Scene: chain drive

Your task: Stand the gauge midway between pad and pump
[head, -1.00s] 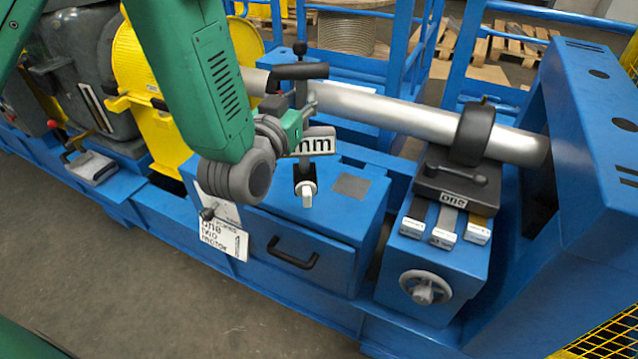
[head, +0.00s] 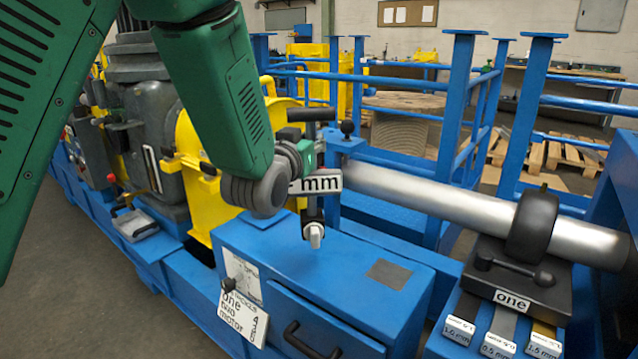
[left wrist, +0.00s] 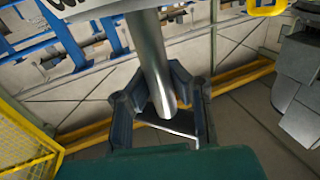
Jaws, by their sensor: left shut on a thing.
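My left gripper (head: 312,165) is shut on the gauge, which carries a white "mm" plate (head: 322,184). It holds the gauge in the air over the back left of the blue cabinet's top. In the left wrist view the dark fingers (left wrist: 165,100) close around a bright metal rod (left wrist: 152,60). A black part with a white tip (head: 314,234) hangs below the gripper; I cannot tell whether it belongs to the gauge. A flat grey square pad (head: 388,273) lies on the cabinet's top, to the right of the gauge. I cannot identify the pump for certain. My right gripper is not in view.
The blue cabinet (head: 290,262) has free room on top around the pad. A long steel shaft (head: 430,200) runs behind it to a black clamp block (head: 520,272) labelled "one". A yellow guard (head: 195,180) and a grey machine (head: 140,110) stand at the left.

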